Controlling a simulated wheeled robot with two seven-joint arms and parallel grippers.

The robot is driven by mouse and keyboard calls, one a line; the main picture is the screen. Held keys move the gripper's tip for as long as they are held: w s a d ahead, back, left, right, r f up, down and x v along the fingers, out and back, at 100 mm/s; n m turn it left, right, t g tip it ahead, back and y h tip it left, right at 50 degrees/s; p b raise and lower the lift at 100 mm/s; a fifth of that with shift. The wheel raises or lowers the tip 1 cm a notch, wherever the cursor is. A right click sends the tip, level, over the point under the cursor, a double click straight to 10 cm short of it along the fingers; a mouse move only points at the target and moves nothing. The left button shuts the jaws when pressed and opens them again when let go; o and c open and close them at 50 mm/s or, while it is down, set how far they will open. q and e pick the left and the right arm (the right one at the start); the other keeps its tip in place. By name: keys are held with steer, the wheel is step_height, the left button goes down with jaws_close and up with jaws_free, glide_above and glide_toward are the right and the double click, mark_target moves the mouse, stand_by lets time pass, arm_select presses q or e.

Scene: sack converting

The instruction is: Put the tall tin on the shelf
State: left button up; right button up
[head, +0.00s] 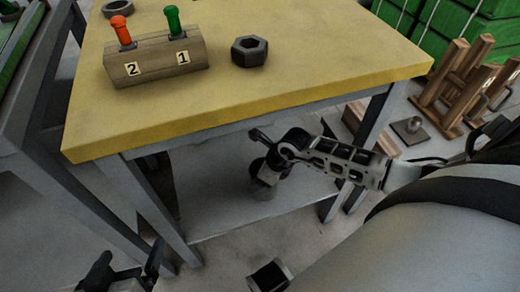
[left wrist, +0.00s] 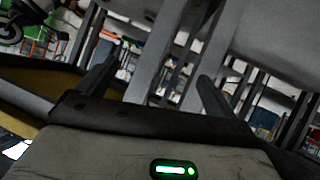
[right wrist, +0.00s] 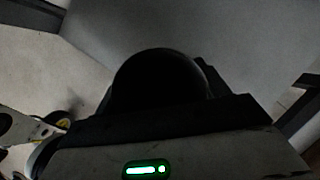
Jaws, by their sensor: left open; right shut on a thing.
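My right gripper (head: 264,158) reaches under the yellow table, over the grey lower shelf (head: 205,200). It is shut on a dark rounded thing (right wrist: 160,82), seen between its fingers in the right wrist view and apparently the tall tin. In the head view a small grey part (head: 268,178) shows below the gripper, close above or on the shelf; I cannot tell if it touches. My left gripper (head: 127,266) is open and empty at the lower left, outside the table legs.
The yellow tabletop (head: 300,60) overhangs the right gripper. On it are a wooden block (head: 155,62) with red and green pegs and a dark hex nut (head: 249,51). Table legs flank the shelf. Wooden racks (head: 465,85) stand at the right.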

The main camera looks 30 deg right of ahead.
steer(key=shift+w+d+f, duration=0.1)
steer(key=shift+w+f, duration=0.4)
steer(key=shift+f, duration=0.2)
steer(key=shift+w+f+b, duration=0.2)
steer(key=shift+f+b, duration=0.6)
steer(key=shift+f, duration=0.8)
steer(key=shift+d+f, duration=0.1)
arm_select(q)
steer(key=shift+w+d+r+t+h, duration=0.1)
steer(key=shift+d+r+t+h, duration=0.15)
steer(key=shift+r, duration=0.25)
steer(key=shift+w+d+r+t+h, duration=0.1)
steer(key=shift+r+t, duration=0.25)
steer(key=shift+r, duration=0.1)
arm_select(e)
steer(key=o, duration=1)
